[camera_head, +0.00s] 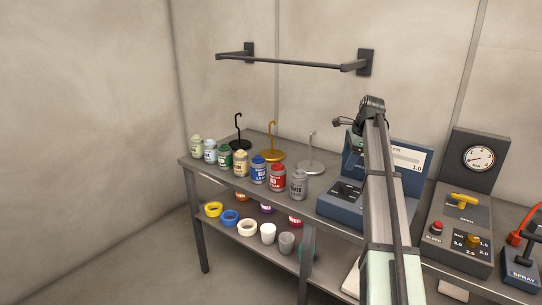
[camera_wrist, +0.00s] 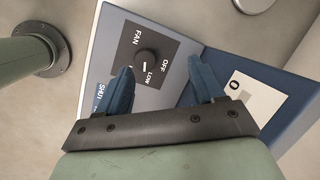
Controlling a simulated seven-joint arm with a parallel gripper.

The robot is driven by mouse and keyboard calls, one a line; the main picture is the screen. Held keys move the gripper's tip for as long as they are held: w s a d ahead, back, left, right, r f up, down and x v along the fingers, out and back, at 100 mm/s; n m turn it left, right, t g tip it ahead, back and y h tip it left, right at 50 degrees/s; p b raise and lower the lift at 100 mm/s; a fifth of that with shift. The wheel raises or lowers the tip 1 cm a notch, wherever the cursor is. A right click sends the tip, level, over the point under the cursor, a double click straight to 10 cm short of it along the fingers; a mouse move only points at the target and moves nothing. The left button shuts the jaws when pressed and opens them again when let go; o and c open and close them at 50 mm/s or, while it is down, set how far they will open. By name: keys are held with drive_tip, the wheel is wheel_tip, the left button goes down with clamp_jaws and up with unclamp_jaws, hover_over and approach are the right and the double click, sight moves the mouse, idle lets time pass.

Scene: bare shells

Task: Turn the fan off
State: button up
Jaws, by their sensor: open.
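The fan knob (camera_wrist: 148,63) is a round black dial on a dark panel marked FAN, OFF and LOW in the wrist view. It has a short white mark; I cannot tell for sure which setting it points to. My gripper (camera_wrist: 161,66) has its two blue fingers spread apart, with the knob between and just beyond their tips in the picture. Nothing is held, and contact with the knob is not visible.
The console's upright back carries a display (camera_wrist: 258,100). Bottles, including a red one (camera_head: 277,178), and hook stands (camera_head: 272,155) stand left of the console. A gauge unit (camera_head: 480,158) with a yellow handle stands right. A wall rail (camera_head: 300,63) hangs above.

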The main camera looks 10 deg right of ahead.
drive_tip(key=w+a+f+n+t+h, duration=0.1)
drive_tip(key=w+a+n+t+h, duration=0.1)
drive_tip(key=w+a+n, duration=0.3)
drive_tip(key=w+a+f+n+t+h, duration=0.1)
drive_tip(key=w+a+n+h, duration=0.3)
drive_tip(key=a+n, duration=0.9)
drive_tip(key=shift+w+a+f+t+h, duration=0.35)
drive_tip(key=shift+w+a+t, duration=0.65)
drive_tip(key=shift+a, duration=3.2)
drive_tip(key=shift+w+d+g, duration=0.1)
drive_tip(key=shift+w+g, duration=0.1)
drive_tip(key=shift+g, duration=0.1)
wheel_tip(320, 180, up, 8)
drive_tip(key=m+g+h, duration=0.1)
drive_tip(key=m+g, duration=0.1)
drive_tip(key=m, duration=0.3)
hover_over(346, 186)
drive_tip(key=w+a, duration=0.3)
drive_tip(key=w, duration=0.2)
drive_tip(key=s+a+f+m+g+y, duration=0.2)
drive_tip(key=s+a+f+m+g, duration=0.15)
drive_tip(key=s+m, duration=0.35)
drive_tip(key=shift+m+h, duration=0.25)
drive_tip(key=shift+m, duration=0.15)
drive_tip(key=x, duration=0.6)
drive_tip(key=d+x, duration=0.1)
drive_tip(key=x, duration=0.6)
drive_tip(key=shift+w+d, duration=0.1)
drive_tip(key=shift+d, duration=0.15)
